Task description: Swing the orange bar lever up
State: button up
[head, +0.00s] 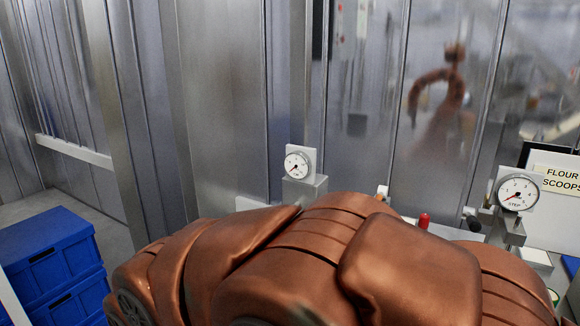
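No orange bar lever can be made out in the head view. My copper-coloured arm fills the lower middle and right of the picture and hides most of what lies behind it. My gripper is not in view. A small red knob (423,220) shows just above the arm, right of centre. A round dial gauge (297,165) stands on a metal block behind the arm. A second dial gauge (518,194), marked STEP, stands on a metal mount at the right.
Blue crates (45,250) are stacked at the lower left. Shiny metal panels (230,100) form the back wall, with a copper-coloured reflection at the upper right. A sign reading FLOUR SCOOPS (558,178) is at the right edge. Some floor shows at the left.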

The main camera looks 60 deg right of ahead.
aim_at(382, 190)
jog(key=z, duration=2.35)
jog(key=k, duration=0.25)
jog(key=u, duration=1)
jog(key=k, duration=1.1)
jog(key=u, duration=0.95)
jog(key=i, duration=1.9)
jog(key=z, duration=0.85)
jog(key=i, duration=1)
jog(key=z, duration=0.95)
